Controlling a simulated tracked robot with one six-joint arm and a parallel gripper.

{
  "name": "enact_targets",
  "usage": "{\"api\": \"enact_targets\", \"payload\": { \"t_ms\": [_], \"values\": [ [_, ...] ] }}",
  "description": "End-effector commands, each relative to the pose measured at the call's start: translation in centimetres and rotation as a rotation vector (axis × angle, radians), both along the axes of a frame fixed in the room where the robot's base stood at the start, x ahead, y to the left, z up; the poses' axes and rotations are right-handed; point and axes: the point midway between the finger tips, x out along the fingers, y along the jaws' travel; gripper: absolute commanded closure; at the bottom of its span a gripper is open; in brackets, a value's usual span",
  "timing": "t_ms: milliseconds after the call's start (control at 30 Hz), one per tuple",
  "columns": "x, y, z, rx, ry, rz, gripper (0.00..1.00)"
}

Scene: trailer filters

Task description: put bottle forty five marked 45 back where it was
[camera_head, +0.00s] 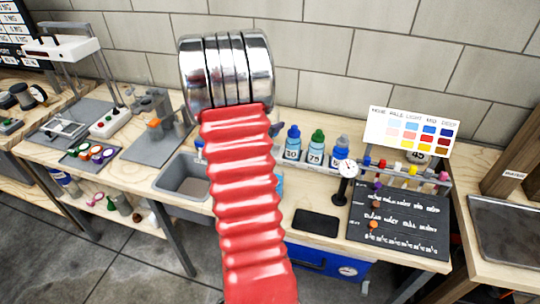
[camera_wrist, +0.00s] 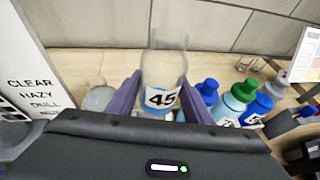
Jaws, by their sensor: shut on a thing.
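The bottle marked 45 (camera_wrist: 164,66) is clear, with a white label and a blue patch low on it. It stands roughly upright between the purple fingers of my gripper (camera_wrist: 160,84) in the wrist view. My gripper is shut on it. The bottle's base is hidden behind my gripper body.
A dial gauge (camera_head: 347,170), a color card (camera_head: 410,130) and a black board (camera_head: 400,225) are to the right. A grey sink (camera_head: 183,180) lies left.

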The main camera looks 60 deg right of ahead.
Motion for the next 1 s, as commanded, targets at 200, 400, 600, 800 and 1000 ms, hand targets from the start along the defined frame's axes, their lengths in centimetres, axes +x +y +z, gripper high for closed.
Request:
{"api": "enact_targets", "payload": {
  "t_ms": [200,400,600,800,1000],
  "values": [
    [0.0,0.0,-1.8,0.001,0.003,-0.001,1.00],
    [0.0,0.0,-4.7,0.001,0.003,0.000,1.00],
    [0.1,0.0,-5.8,-0.001,0.000,0.000,1.00],
    [0.1,0.0,-5.8,-0.002,0.000,0.001,1.00],
    [0.1,0.0,-6.6,0.000,0.002,0.001,1.00]
  ]
}}
